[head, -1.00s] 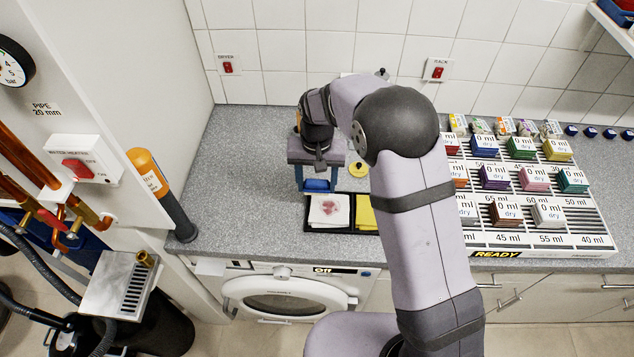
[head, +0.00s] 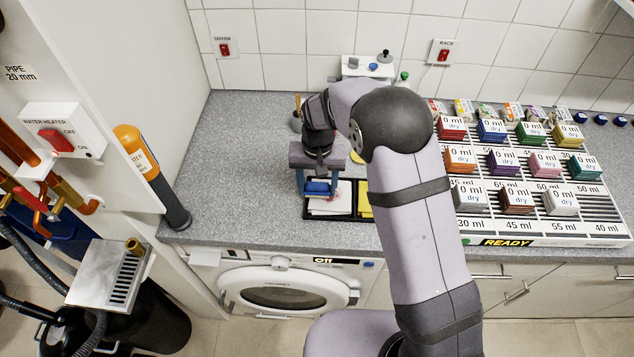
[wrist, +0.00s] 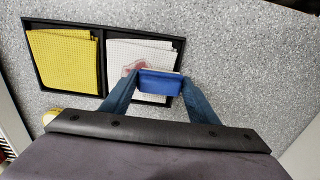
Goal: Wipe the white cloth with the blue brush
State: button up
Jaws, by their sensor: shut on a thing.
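My gripper (head: 318,187) is shut on the blue brush, with a finger on each side of it. The blue brush (wrist: 160,83) is over the lower right part of the white cloth in the wrist view. I cannot tell whether it touches the cloth. The white cloth (wrist: 120,82) lies in one compartment of a black tray (wrist: 103,60) and has a reddish stain, partly hidden by the brush. In the head view the white cloth (head: 328,207) shows below the gripper, its back part covered by the gripper and brush.
A yellow cloth (wrist: 62,60) fills the tray's other compartment. A rack (head: 590,229) with several coloured blocks stands to the right, beyond my arm. An orange-topped cylinder (head: 150,165) stands at the counter's left edge. The grey counter left of the tray (head: 235,190) is clear.

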aim_at(345, 195)
jog(key=shift+d, duration=0.6)
jog(key=shift+d+b, duration=0.35)
jog(key=shift+d, duration=2.7)
jog(key=shift+a+p, duration=0.35)
jog(key=shift+a, duration=3.45)
notch_tip(345, 195, up, 8)
jog(key=p, duration=0.5)
jog(key=shift+d+r+p, duration=0.1)
jog(key=shift+r+p, duration=0.05)
jog(key=shift+p, duration=0.2)
